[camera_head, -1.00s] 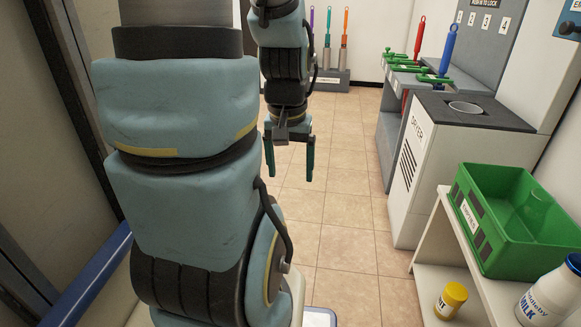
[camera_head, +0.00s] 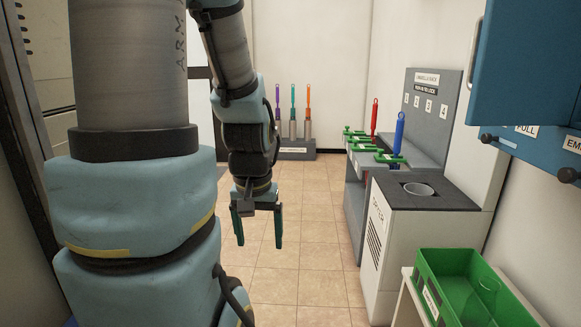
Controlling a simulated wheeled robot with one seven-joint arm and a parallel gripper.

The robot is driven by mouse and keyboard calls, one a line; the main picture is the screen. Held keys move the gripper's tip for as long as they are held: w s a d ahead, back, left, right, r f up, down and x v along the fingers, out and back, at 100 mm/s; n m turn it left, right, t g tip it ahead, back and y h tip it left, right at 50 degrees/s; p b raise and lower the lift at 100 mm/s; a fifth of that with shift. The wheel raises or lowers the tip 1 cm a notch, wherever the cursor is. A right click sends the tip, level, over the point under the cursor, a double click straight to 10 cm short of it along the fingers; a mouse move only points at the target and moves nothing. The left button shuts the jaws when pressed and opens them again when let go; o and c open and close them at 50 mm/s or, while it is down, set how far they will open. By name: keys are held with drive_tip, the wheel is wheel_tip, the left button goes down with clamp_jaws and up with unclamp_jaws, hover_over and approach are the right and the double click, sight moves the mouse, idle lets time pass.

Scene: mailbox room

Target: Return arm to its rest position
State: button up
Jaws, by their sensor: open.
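My gripper (camera_head: 258,224) hangs from my arm (camera_head: 245,125) with its two teal fingers pointing down. The fingers are apart, with nothing between them. It is over the tiled floor, left of the white dryer cabinet (camera_head: 384,245) and clear of it in the picture. My arm's large blue padded links and grey tube fill the left side of the view and hide what lies behind them.
A green bin (camera_head: 430,262) sits on a white shelf at the lower right. A grey umbrella rack (camera_head: 430,115) holds red and blue umbrellas. A low stand (camera_head: 298,153) by the back wall holds several umbrellas. A blue cabinet (camera_head: 530,75) juts in at the upper right. Open tiled floor (camera_head: 310,260) lies between.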

wheel_tip(320, 180, up, 28)
drive_tip(key=p, duration=2.5)
drive_tip(key=shift+f, duration=0.15)
